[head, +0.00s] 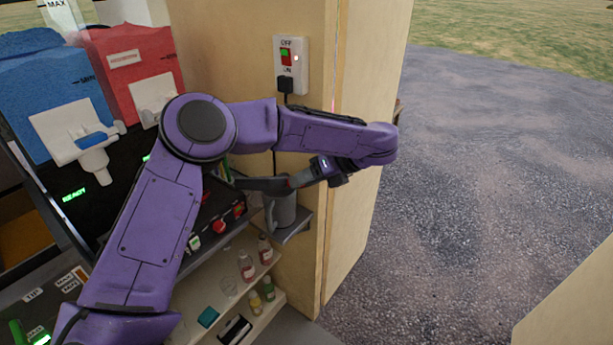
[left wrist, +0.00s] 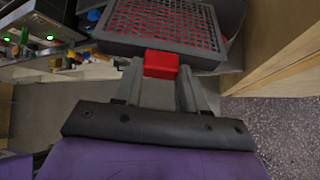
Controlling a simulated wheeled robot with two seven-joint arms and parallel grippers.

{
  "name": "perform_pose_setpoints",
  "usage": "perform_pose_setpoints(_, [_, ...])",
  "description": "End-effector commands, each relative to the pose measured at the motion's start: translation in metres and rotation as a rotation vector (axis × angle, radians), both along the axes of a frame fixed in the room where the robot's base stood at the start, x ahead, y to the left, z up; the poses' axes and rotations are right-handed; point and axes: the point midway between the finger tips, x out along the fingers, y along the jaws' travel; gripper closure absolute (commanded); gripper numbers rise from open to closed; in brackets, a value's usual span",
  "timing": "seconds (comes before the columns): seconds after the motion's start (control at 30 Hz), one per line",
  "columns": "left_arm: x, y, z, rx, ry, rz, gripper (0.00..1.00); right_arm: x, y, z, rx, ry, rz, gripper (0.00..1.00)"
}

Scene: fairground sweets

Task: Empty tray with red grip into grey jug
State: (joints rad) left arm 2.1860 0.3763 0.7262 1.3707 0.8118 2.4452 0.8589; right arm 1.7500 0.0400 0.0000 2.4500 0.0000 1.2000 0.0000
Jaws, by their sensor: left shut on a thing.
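The grey tray (left wrist: 112,43) has a perforated, grid-like face, with red showing through its holes in the left wrist view. My left gripper (left wrist: 160,82) is shut on its red grip (left wrist: 161,64). In the head view my left gripper (head: 308,174) is at the wall, and the dark tray (head: 262,184) reaches left from it, seen nearly edge-on. The grey jug (head: 282,212) stands upright on a small ledge just below the tray. The tray and gripper hide part of the jug's top, and its inside cannot be seen. My right gripper is not in view.
A wooden wall with a switch box (head: 290,66) and cable stands behind the jug. Blue (head: 45,85) and red (head: 125,75) dispensers are at left. Small bottles (head: 247,267) stand on a lower shelf (head: 232,300). Open gravel lies to the right.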

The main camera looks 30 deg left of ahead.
Motion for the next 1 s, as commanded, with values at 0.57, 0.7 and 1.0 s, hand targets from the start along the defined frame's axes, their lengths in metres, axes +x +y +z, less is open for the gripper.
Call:
perform_pose_setpoints(0.57, [0.014,0.009,0.021,-0.079,0.121,0.000,0.95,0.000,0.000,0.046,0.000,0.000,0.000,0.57])
perform_pose_setpoints(0.7, [0.017,0.011,0.025,-0.097,0.150,0.000,0.95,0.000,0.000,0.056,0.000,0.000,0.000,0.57])
perform_pose_setpoints(1.0, [0.025,0.016,0.035,-0.143,0.218,0.001,0.95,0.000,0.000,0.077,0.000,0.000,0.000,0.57])
